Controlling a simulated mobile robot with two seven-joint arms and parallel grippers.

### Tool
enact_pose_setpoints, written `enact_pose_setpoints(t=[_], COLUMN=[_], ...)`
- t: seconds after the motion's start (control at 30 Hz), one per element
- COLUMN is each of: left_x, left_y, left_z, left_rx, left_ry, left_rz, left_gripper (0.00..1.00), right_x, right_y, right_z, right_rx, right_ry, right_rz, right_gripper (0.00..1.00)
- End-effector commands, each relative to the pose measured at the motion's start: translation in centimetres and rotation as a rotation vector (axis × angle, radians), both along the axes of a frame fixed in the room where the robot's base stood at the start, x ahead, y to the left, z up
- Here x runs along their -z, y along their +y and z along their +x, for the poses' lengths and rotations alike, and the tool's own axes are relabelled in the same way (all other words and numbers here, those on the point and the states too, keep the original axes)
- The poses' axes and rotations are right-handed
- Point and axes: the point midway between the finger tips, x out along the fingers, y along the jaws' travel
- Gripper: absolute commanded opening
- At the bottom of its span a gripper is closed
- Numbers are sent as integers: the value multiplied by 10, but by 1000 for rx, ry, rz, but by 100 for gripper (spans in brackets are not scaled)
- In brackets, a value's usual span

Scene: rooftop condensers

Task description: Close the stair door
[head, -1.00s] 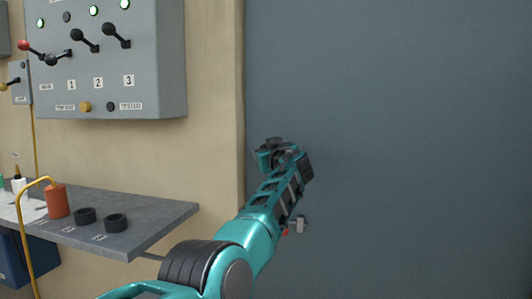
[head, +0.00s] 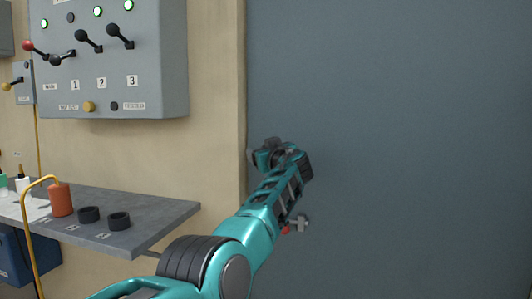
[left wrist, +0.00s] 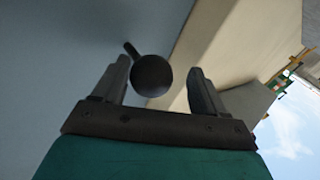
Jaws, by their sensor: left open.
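The stair door (head: 400,130) is a large plain blue-grey panel filling the right of the head view. Its left edge lies along the beige wall, and I cannot tell whether it is fully shut. My left gripper (head: 266,152) is in front of the door near that edge. In the left wrist view the left gripper (left wrist: 160,66) is open. A dark round knob (left wrist: 152,76) on a short stem lies between its fingers, with no clear contact. The door surface (left wrist: 60,70) shows behind it. My right gripper is not in view.
A grey switch panel (head: 110,60) with levers and lit lamps hangs on the beige wall (head: 215,150). Below it a grey shelf (head: 165,212) holds black rings and an orange cylinder (head: 60,200). A small grey fitting (head: 302,223) with a red end shows beside my arm.

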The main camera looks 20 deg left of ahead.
Motion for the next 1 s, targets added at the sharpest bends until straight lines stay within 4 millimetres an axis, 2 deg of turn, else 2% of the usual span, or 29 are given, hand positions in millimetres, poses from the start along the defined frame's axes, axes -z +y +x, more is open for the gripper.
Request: enact_pose_setpoints(t=[0.27, 0.47, 0.77, 1.0], left_x=[1, 2, 1, 1], left_y=[-6, -14, -29, -47], left_z=[-2, -11, -36, -63], left_rx=[6, 7, 5, 3], left_ry=[-1, -2, -1, 0], left_rz=[-1, -1, -2, -2], left_gripper=[72, 72, 72, 72], right_x=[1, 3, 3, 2], right_y=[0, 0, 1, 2], right_z=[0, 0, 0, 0], right_rx=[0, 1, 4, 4], right_ry=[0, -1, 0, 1], right_rz=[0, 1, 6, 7], right_gripper=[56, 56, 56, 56])
